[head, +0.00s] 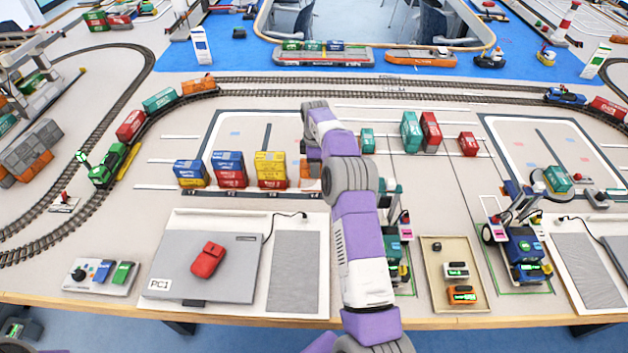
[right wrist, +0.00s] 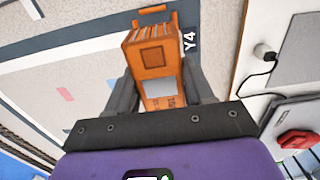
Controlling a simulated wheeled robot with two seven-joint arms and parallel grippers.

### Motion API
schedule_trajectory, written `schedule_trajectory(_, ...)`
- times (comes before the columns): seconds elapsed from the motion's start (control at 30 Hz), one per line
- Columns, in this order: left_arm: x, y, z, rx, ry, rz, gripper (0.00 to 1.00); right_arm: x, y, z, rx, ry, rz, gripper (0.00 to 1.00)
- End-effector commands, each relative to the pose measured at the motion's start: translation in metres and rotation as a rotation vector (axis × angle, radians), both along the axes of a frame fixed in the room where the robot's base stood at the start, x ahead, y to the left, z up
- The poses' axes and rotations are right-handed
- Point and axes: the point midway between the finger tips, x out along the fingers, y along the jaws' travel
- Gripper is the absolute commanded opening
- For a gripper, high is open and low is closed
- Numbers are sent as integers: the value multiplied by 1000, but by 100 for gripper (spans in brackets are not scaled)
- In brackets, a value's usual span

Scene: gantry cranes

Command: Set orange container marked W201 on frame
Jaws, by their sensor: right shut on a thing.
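The orange container (right wrist: 150,55) is between the fingers of my right gripper (right wrist: 158,88) in the right wrist view. The gripper is shut on it. Its marking is too small to read. An orange frame (right wrist: 153,10) shows just beyond the container, beside a dark strip marked Y4 (right wrist: 190,42); I cannot tell whether container and frame touch. In the head view my right gripper (head: 309,165) is over the right end of the container row, and my arm hides most of the container and frame. My left gripper is not in view.
Stacked blue, red and yellow containers (head: 228,168) stand left of my right gripper. Green and red containers (head: 430,132) stand to its right. A grey panel (head: 205,268) with a red piece (head: 207,260) lies in front. Rail track (head: 380,88) runs behind.

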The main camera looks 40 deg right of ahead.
Motion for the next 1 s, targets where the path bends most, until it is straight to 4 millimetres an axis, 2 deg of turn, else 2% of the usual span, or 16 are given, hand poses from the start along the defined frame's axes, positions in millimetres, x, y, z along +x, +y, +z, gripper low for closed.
schedule_trajectory(0.17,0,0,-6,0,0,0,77,0,0,-19,0,0,-1,19)
schedule_trajectory(0.4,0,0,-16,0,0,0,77,0,0,-57,0,0,-2,19)
schedule_trajectory(0.8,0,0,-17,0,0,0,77,0,0,-62,-1,-1,-2,19)
schedule_trajectory(0.83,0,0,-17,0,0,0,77,0,0,-62,-1,-1,-2,55)
schedule_trajectory(1.0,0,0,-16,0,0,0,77,0,0,-61,-1,-1,-2,78)
